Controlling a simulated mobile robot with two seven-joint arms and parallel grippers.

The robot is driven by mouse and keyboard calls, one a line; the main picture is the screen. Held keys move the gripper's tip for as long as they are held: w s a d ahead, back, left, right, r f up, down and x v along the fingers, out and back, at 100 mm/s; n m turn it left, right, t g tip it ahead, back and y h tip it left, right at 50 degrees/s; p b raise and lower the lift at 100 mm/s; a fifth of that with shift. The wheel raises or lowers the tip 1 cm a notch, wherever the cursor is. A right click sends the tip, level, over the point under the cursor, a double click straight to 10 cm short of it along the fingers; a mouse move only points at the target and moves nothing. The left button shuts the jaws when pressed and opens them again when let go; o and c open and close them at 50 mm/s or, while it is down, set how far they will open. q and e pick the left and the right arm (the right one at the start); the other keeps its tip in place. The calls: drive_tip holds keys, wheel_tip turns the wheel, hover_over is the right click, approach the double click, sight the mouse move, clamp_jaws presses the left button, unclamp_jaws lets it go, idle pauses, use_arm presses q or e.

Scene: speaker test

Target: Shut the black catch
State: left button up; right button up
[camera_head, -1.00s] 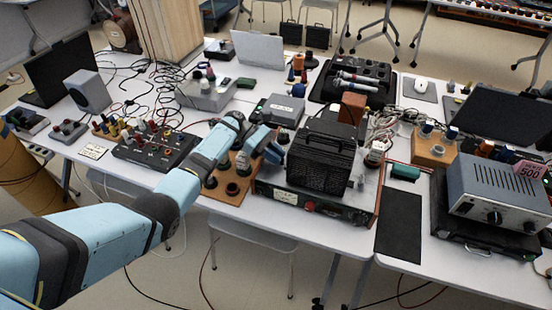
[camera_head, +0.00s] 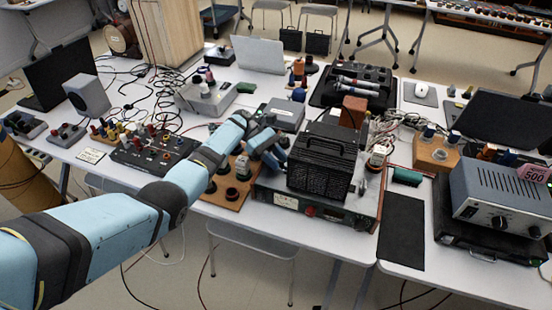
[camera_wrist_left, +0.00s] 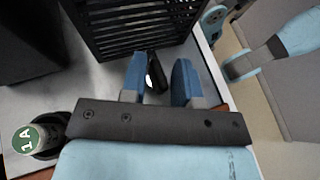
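My left gripper (camera_head: 272,153) is at the left side of a black slatted box (camera_head: 322,166) that stands on an instrument on the table. In the left wrist view, the two blue fingers of my left gripper (camera_wrist_left: 159,80) are apart. A small black piece (camera_wrist_left: 153,70), perhaps the black catch, shows in the gap between them, near the slatted box (camera_wrist_left: 135,22). I cannot tell whether it touches a finger or whether it is open or shut. The catch cannot be made out in the head view. My right gripper is not in view.
A wooden board with black round parts (camera_head: 226,191) lies left of the instrument (camera_head: 315,210). A cap marked 1A (camera_wrist_left: 27,139) shows in the wrist view. A black mat (camera_head: 401,231) and a grey power supply (camera_head: 500,198) are to the right. Cables lie behind.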

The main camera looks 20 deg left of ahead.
use_arm(q)
drive_tip(key=shift+o, duration=1.2)
drive_tip(key=shift+d, duration=0.15)
drive_tip(key=b+v, duration=0.3)
drive_tip(key=v, duration=1)
drive_tip(key=shift+a+r, duration=0.2)
drive_tip(key=shift+a, duration=0.2)
drive_tip(key=shift+f, duration=0.1)
